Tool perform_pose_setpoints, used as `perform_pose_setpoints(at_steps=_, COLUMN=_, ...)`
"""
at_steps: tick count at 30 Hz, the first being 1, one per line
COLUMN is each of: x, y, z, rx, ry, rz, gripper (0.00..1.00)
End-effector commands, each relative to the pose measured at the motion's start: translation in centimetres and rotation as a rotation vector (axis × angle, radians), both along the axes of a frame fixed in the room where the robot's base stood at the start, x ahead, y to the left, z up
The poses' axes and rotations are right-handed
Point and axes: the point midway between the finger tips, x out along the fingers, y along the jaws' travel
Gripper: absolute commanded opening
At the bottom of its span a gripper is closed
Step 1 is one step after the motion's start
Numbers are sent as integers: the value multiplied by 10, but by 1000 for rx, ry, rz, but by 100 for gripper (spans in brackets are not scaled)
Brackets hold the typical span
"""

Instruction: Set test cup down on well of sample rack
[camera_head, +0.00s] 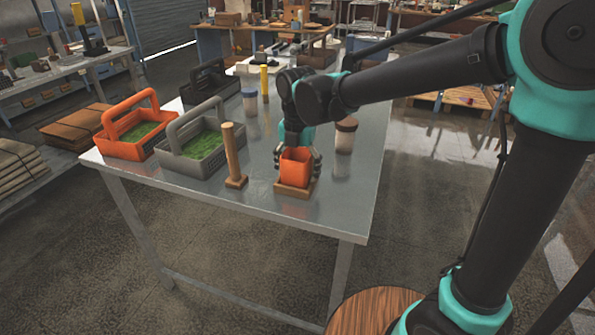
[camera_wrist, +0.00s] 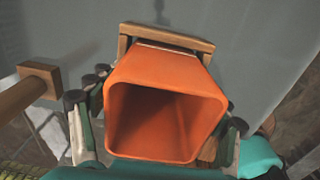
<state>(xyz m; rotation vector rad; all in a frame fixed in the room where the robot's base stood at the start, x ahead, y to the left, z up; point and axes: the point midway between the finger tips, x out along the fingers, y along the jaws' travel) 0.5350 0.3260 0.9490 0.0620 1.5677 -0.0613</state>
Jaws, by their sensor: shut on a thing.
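The test cup is an orange, square-mouthed cup (camera_head: 295,166) near the table's front edge. My gripper (camera_head: 297,160) is shut on it, with a finger on either side. In the wrist view the cup (camera_wrist: 165,105) fills the middle between my gripper's fingers (camera_wrist: 160,122), its open mouth towards the camera and its inside dark. The sample rack is a small wooden square holder (camera_head: 296,190) directly under the cup. Its wooden rim (camera_wrist: 166,37) shows behind the cup in the wrist view. The cup looks upright at or in the rack's well; its bottom is hidden, so I cannot tell whether it touches.
A wooden post on a base (camera_head: 233,155) stands just left of the rack. Orange (camera_head: 126,148) and grey (camera_head: 186,165) carriers with green contents are further left. A brown-lidded jar (camera_head: 345,136) stands behind right, a blue-lidded jar (camera_head: 249,102) behind left. The table's front edge is close.

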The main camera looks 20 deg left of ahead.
Motion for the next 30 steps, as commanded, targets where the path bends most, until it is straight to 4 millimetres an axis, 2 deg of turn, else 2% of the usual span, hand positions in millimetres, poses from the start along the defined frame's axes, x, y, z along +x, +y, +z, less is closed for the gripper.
perform_pose_setpoints(at_steps=5, x=-2, y=-2, z=-3, rx=-2, ry=3, rz=1, gripper=18)
perform_pose_setpoints(at_steps=6, x=-3, y=-2, z=-3, rx=-2, ry=3, rz=1, gripper=76)
perform_pose_setpoints(at_steps=12, x=-2, y=-1, z=-2, rx=-2, ry=3, rz=1, gripper=100)
perform_pose_setpoints(at_steps=23, x=-1, y=-1, z=0, rx=-1, ry=1, rz=0, gripper=100)
perform_pose_setpoints(at_steps=26, x=-1, y=-1, z=7, rx=-1, ry=1, rz=0, gripper=100)
perform_pose_setpoints(at_steps=30, x=-1, y=-1, z=28, rx=-1, ry=1, rz=0, gripper=100)
